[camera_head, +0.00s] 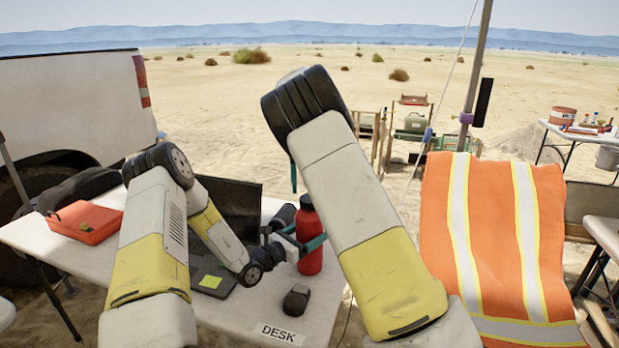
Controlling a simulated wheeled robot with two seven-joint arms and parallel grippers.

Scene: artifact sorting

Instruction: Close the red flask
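The red flask (309,222) stands upright near the right edge of the white desk, with a narrower top. My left gripper (301,237) reaches in from the left with its teal fingers around the flask's body, one in front and one behind, and appears shut on it. My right arm rises at the centre and its wrist is hidden behind its own links. One teal finger of my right gripper (293,175) shows above and left of the flask's top. Whether the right gripper is open or holds anything is hidden. I cannot make out a separate lid.
On the desk (50,240) are an orange case (85,222), a dark laptop (238,208) partly behind my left arm, a yellow note (210,282) and a black mouse (296,299). An orange vest (490,250) hangs at the right. The desk's front right corner is mostly clear.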

